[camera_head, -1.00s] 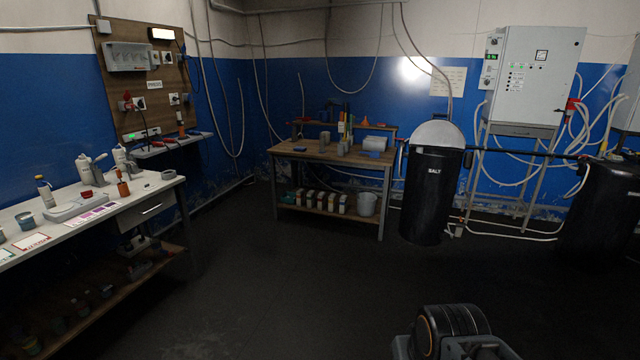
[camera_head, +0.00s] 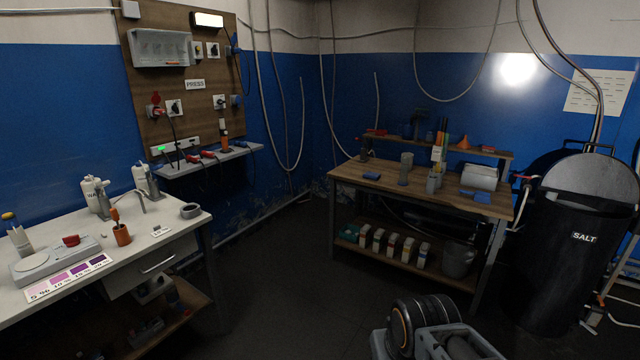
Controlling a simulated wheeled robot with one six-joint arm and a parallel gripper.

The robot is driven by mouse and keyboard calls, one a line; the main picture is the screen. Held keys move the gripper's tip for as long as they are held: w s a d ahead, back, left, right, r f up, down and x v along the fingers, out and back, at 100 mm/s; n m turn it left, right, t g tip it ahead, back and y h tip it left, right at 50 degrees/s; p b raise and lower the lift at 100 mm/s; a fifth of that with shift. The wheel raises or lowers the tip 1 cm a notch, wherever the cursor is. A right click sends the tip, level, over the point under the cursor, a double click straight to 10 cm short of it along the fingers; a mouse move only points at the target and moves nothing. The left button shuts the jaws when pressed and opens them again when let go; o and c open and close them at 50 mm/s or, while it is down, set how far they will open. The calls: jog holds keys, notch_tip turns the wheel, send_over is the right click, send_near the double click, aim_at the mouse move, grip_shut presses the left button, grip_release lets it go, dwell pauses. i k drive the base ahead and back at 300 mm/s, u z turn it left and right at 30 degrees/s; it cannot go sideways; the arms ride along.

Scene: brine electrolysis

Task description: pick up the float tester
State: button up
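I cannot tell for sure which object is the float tester. A bottle with a yellow cap (camera_head: 17,235) stands at that table's left end. Part of my own arm shows at the bottom centre, far from all of these. My gripper's fingers do not show.
The white table (camera_head: 185,238) is at the left, under a wooden socket board (camera_head: 190,85). A black salt tank (camera_head: 570,265) stands at the right, close to the workbench. A grey bucket (camera_head: 458,260) is on the workbench's lower shelf. Dark floor (camera_head: 275,300) between the tables is clear.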

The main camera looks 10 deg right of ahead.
aim_at(437, 149)
jog(key=z, duration=0.2)
jog(key=i, duration=2.7)
jog(key=z, duration=0.45)
